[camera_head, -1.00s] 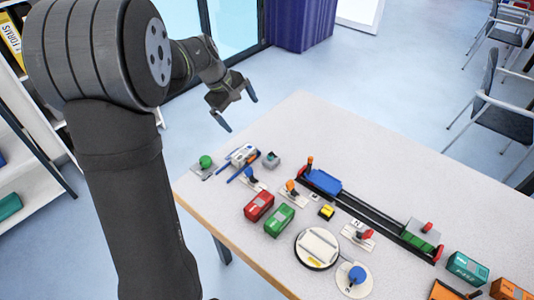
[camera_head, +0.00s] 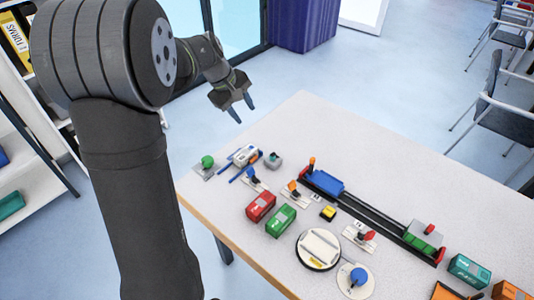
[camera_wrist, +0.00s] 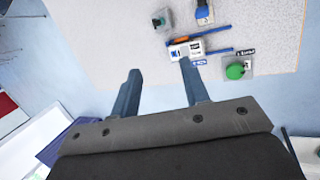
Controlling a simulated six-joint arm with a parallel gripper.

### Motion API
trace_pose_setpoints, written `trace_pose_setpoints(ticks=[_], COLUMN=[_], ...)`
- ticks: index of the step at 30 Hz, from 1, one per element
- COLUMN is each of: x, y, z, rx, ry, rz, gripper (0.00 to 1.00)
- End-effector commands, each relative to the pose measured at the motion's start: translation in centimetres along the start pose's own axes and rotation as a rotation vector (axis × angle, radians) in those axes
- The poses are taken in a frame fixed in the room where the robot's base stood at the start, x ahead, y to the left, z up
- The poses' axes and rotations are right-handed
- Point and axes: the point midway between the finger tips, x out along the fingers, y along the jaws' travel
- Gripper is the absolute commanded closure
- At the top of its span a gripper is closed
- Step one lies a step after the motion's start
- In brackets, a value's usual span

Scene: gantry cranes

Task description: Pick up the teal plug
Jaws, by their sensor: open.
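The teal plug (camera_head: 274,156) is a small knob seated in a grey block (camera_head: 272,164) near the far left part of the table. In the wrist view the plug (camera_wrist: 158,21) shows at the top, a little left of centre, beyond the fingertips. My gripper (camera_head: 245,114) is open and empty. It hangs above and past the table's far left edge, apart from the plug. In the wrist view its two blue-grey fingers (camera_wrist: 160,70) are spread with nothing between them.
A white device with blue rails (camera_head: 244,157) and a green knob (camera_head: 207,161) stand left of the block. A blue lever (camera_head: 252,175) is close in front. Red (camera_head: 260,206) and green (camera_head: 281,220) boxes lie nearer. The table behind the block is clear.

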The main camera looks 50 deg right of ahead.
Motion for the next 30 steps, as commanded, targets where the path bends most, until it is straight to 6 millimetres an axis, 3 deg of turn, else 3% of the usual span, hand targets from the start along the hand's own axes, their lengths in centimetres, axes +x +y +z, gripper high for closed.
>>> trace_pose_setpoints(ticks=[15, 19, 23, 30], x=[6.8, 7.5, 8.2, 12.2], y=[5.9, 6.7, 6.8, 5.2], z=[2.4, 2.7, 2.7, 2.1], rx=[1.222, 1.388, 1.449, 1.451], ry=[-0.084, -0.111, -0.125, -0.13], rz=[-0.337, -0.385, -0.403, -0.405], gripper=[0.58, 0.58, 0.58, 0.58])
